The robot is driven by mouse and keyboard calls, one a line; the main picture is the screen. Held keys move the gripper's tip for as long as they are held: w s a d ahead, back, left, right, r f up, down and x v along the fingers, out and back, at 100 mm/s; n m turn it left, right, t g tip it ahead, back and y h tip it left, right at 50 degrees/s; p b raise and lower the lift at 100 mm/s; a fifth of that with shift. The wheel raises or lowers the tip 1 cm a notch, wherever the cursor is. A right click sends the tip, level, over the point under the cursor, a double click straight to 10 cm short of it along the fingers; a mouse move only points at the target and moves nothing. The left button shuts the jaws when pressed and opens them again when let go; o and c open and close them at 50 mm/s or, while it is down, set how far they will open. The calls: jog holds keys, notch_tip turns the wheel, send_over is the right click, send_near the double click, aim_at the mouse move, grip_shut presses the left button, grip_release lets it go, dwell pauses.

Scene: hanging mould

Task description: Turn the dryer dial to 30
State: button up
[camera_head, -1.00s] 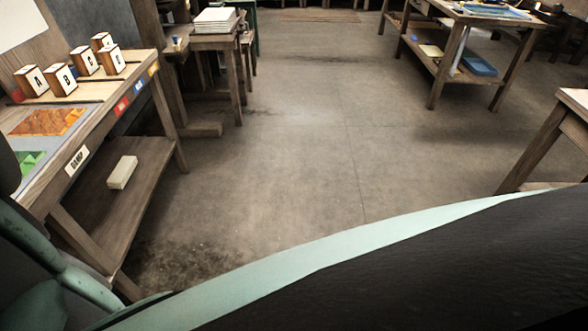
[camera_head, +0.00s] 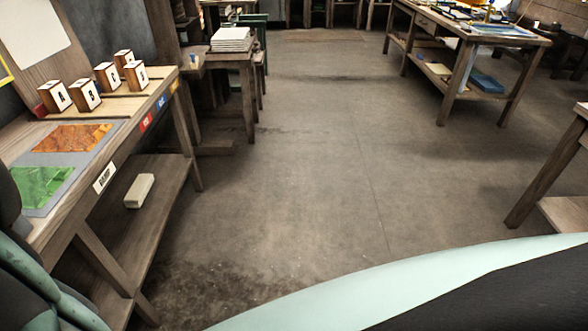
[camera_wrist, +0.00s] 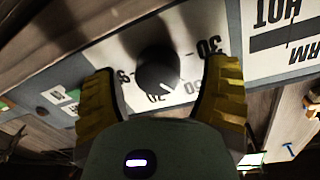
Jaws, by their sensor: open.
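The dryer dial (camera_wrist: 157,68) is a round black knob on a white scale plate in the wrist view. A short white mark on the knob points to the lower right, between numbers on the scale. A number that looks like 30 (camera_wrist: 208,47) is right of the knob. My gripper (camera_wrist: 165,80) is open, with one yellow ridged finger on each side of the knob. I cannot tell whether either finger touches it. The dial is not visible in the head view.
A label plate with HOT and WARM (camera_wrist: 285,38) is right of the dial. In the head view, a wooden bench (camera_head: 75,205) at left carries lettered blocks (camera_head: 108,76) and coloured sheets. A table (camera_head: 470,35) stands at the back right. The floor (camera_head: 300,170) between is clear.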

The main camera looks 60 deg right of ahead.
jog(key=shift+w+a, duration=0.1)
jog(key=shift+f, duration=0.1)
jog(key=c, duration=1.2)
jog(key=shift+f+n+b, duration=0.1)
jog(key=shift+n+b, duration=0.25)
jog(key=shift+n, duration=0.15)
jog(key=shift+f+n+b, duration=0.1)
jog(key=shift+n+b, duration=0.3)
jog(key=shift+n, duration=0.2)
jog(key=n+b, duration=0.2)
jog(key=n, duration=0.2)
jog(key=shift+n+b, duration=0.4)
jog(key=n+y+b, duration=0.1)
jog(key=n+b, duration=0.2)
jog(key=n, duration=0.2)
jog(key=shift+n, duration=0.4)
